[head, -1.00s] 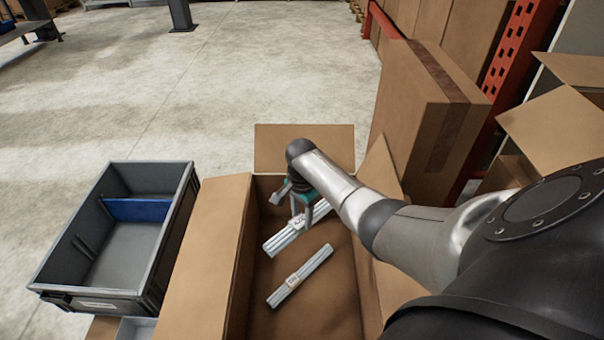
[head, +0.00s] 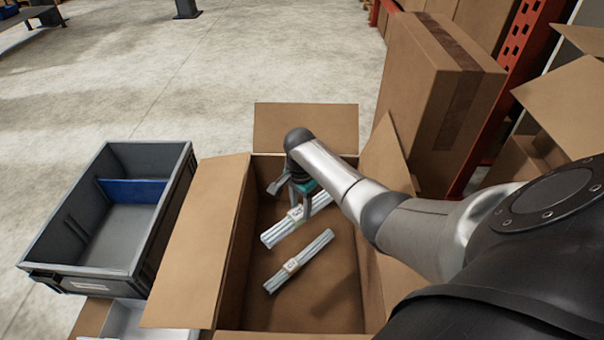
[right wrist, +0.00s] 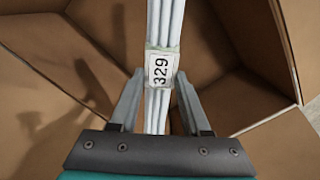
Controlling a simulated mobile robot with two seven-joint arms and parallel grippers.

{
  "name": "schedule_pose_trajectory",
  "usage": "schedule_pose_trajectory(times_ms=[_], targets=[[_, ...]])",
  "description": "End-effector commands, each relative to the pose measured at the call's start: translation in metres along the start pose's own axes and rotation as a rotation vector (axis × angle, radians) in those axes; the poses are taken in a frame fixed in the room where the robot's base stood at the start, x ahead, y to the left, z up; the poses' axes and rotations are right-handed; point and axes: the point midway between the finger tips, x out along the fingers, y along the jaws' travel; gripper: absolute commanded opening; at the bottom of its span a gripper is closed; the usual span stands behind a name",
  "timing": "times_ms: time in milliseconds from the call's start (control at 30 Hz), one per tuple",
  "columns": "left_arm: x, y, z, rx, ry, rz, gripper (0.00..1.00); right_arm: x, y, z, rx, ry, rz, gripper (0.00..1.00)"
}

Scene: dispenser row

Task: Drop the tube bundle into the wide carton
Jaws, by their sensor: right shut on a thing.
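The wide carton (head: 186,265) stands open below me with its flaps folded out. My right gripper (head: 302,208) is inside its opening, shut on a tube bundle (head: 283,230) of pale tubes with a label band. In the right wrist view the held bundle (right wrist: 160,112) runs between the two fingers (right wrist: 157,100), and its label reads 329. A second, similar bundle (head: 314,247) lies on the carton floor, beside and below the held one in the picture. Whether the held bundle touches the floor I cannot tell. My left gripper is not in view.
A grey bin (head: 105,270) with a blue divider (head: 133,190) stands left of the carton. A white tray (head: 135,322) shows below it. A tall closed carton (head: 415,90) stands behind on the right, near a red rack post (head: 510,70).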

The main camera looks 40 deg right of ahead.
Motion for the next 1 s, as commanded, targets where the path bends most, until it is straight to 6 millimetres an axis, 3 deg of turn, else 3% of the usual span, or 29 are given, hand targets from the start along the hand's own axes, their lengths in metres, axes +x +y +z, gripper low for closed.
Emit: schedule_pose_trajectory(times_ms=[367,400,667,1000], targets=[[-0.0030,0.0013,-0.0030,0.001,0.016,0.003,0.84,0.0010,-0.0009,0.0006,0.000,0.000,-0.002,0.00],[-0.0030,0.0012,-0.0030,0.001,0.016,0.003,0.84,0.0011,-0.0009,0.0006,0.000,0.000,-0.002,0.51],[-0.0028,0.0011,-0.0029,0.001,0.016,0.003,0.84,0.0013,-0.0006,0.0005,0.000,0.000,-0.001,0.81],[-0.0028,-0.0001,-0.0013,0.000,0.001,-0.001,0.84,-0.0012,-0.0003,0.0006,0.000,0.000,0.000,0.82]])
